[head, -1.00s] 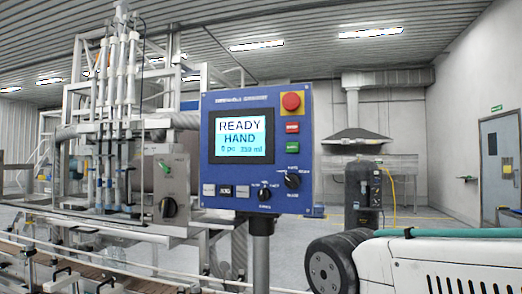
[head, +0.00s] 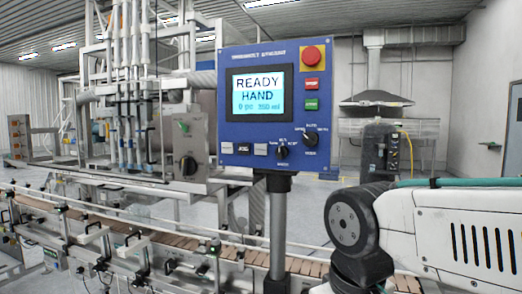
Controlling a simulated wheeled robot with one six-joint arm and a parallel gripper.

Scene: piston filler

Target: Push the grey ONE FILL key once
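The blue control panel (head: 306,130) stands on a grey post in the middle of the head view. Its screen (head: 258,94) reads READY, HAND, 0 pc and what looks like 350 ml. Below the screen is a row of three small keys: a light grey left key (head: 227,148), a black middle key (head: 244,149) and a light grey right key (head: 261,149). Their labels are too small to read, so I cannot tell which is ONE FILL. My gripper is out of view; only part of my arm shows at the lower right, apart from the panel.
The panel also has a red stop knob (head: 311,57), a red button (head: 312,84), a green button (head: 311,104) and two black rotary knobs (head: 310,139). A conveyor (head: 130,245) runs low in front of the filler. A black-hooded machine (head: 385,115) stands behind at the right.

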